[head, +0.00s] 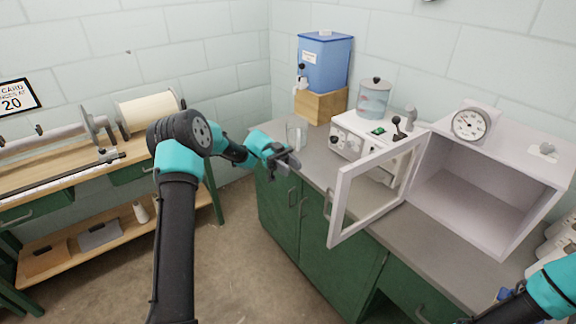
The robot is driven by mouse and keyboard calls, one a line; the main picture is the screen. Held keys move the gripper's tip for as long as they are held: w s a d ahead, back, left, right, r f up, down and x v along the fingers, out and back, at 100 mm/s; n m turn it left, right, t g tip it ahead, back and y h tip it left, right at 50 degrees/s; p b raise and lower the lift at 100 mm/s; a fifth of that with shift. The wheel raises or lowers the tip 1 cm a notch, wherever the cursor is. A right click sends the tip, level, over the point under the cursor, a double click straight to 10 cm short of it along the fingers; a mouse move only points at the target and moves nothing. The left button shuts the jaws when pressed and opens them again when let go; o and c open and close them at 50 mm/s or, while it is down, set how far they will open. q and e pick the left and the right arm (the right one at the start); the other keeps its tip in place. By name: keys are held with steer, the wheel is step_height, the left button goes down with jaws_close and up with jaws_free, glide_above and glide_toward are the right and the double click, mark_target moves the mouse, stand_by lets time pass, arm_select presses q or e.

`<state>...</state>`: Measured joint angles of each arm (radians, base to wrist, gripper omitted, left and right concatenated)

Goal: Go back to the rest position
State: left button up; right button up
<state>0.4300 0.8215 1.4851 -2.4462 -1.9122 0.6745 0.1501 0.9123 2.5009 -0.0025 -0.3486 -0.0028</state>
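My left arm reaches in from the bottom left, and its gripper (288,166) is over the left end of the grey counter, in front of a clear glass (296,131). The gripper is small and seen at an angle, so whether its fingers are open or shut is unclear. I see nothing clearly held in it. My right arm shows only as a teal and black part at the bottom right corner. Its gripper is out of the picture.
A white cabinet (510,147) stands on the counter (408,236) with its framed door (341,204) swung open. A blue dispenser (325,62) and a white machine (350,128) stand behind. A wooden bench (70,178) with rollers is at left. Floor between is clear.

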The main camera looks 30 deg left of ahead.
arm_select(q)
steer(key=shift+w+a, duration=0.2)
steer(key=shift+a, duration=0.3)
